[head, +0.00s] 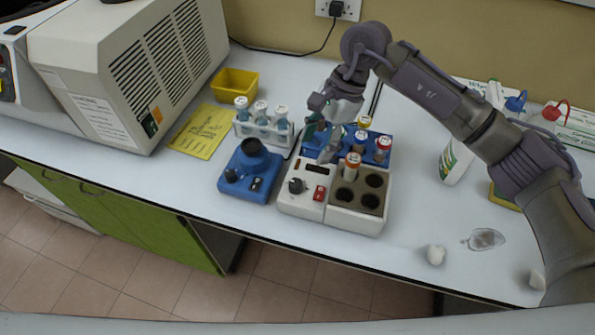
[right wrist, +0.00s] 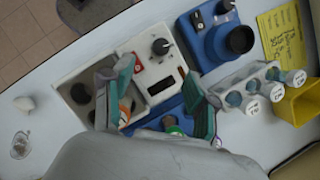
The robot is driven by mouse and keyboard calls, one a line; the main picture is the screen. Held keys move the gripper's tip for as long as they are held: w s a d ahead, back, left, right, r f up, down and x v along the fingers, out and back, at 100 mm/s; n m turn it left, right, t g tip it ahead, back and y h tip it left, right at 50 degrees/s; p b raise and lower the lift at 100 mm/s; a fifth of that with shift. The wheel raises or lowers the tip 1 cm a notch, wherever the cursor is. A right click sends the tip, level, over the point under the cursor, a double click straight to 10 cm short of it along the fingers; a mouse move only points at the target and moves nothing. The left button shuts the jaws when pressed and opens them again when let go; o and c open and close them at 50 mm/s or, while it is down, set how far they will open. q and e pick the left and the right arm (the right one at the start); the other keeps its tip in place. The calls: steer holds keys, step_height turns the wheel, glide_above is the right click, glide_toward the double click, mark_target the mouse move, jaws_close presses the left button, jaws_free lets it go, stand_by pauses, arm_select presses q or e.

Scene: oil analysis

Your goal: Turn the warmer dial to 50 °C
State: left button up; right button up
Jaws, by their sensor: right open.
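The warmer (head: 302,204) is a white box on the bench with a block of round wells on its right side. Its dark dial (head: 297,186) is at the front left, beside a red switch (head: 319,193) and below a dark display (head: 311,168). The dial also shows in the right wrist view (right wrist: 160,46), apart from the fingers. My right gripper (head: 320,150) is open and empty above the back of the warmer, behind the dial. Its two teal fingers flank the display in the right wrist view (right wrist: 160,85). My left gripper is out of view.
A capped vial (head: 352,162) stands in the warmer block. A blue rack (head: 372,150) with vials is close behind. A blue device (head: 250,170) and a white vial rack (head: 262,134) are to the left. Bench at front right holds crumpled white pieces (head: 436,254).

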steer(key=p, duration=0.2)
glide_above(296, 182)
steer(key=d, duration=0.2)
steer(key=f, duration=0.5)
steer(key=shift+w+f, duration=0.1)
steer(key=shift+w, duration=0.25)
steer(key=p+x, duration=0.1)
steer(key=x, duration=0.3)
steer(key=shift+f, duration=0.4)
steer(key=shift+a+f, duration=0.15)
steer(key=shift+f, duration=0.2)
steer(key=shift+c, duration=0.6)
jaws_close()
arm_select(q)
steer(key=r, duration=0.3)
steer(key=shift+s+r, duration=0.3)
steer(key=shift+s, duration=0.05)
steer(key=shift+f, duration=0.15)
